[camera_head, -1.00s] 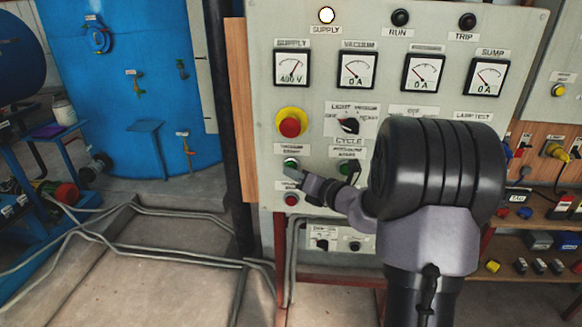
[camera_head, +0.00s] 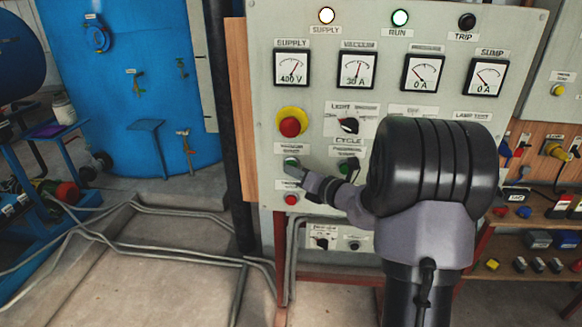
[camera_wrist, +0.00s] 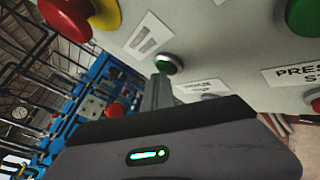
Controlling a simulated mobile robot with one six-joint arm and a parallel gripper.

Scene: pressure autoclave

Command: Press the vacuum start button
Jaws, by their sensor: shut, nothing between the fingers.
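The vacuum start button (camera_head: 291,161) is a green button on the grey control panel (camera_head: 262,90), under a small label and below the red emergency stop. It also shows in the wrist view as a green button with a pale ring (camera_wrist: 168,64). My gripper (camera_head: 293,171) is shut and empty, its fingertips (camera_wrist: 161,80) at the lower edge of this button. They seem to touch it, but the exact contact is hard to tell.
A red mushroom button (camera_head: 290,127) on a yellow collar sits just above. The supply lamp (camera_head: 327,15) is lit white.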

